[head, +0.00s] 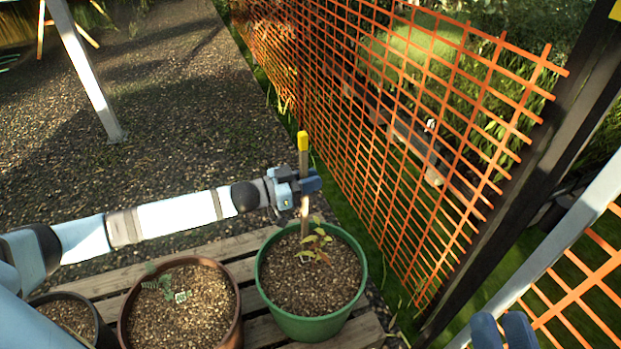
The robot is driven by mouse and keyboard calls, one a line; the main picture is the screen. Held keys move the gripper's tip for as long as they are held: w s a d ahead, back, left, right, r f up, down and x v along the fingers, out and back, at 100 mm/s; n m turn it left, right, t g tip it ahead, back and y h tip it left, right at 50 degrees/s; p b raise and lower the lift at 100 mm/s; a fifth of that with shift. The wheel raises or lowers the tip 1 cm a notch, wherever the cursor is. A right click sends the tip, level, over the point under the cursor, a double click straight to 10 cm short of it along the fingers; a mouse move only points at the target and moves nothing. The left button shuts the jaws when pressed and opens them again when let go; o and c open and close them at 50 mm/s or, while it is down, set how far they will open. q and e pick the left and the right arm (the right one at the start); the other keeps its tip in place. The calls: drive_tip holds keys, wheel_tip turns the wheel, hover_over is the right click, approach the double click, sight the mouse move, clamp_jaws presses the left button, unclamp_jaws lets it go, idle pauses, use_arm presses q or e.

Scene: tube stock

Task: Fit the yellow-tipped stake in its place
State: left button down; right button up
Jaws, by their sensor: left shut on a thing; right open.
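The yellow-tipped stake (303,160) stands close to upright, its yellow tip (302,139) at the top. My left gripper (306,185) is shut around the stake partway along its length. The stake's lower part comes down over the green pot (311,326), near a small leafy plant (316,241). I cannot tell whether the lower end is in the soil or just above it. My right gripper (503,332) is open and empty at the bottom right, partly cut off by the frame edge.
A brown pot (232,325) with a small seedling and a dark pot (97,318) stand left of the green pot on a slatted wooden surface (252,268). Orange mesh fencing (400,120) and a dark post (520,180) stand to the right. Gravel lies behind.

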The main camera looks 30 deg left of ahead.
use_arm(q)
drive_tip(key=shift+f+b, duration=0.65)
drive_tip(key=shift+f, duration=0.95)
drive_tip(key=shift+f, duration=1.35)
drive_tip(key=shift+f+b, duration=0.15)
drive_tip(key=shift+b, duration=0.15)
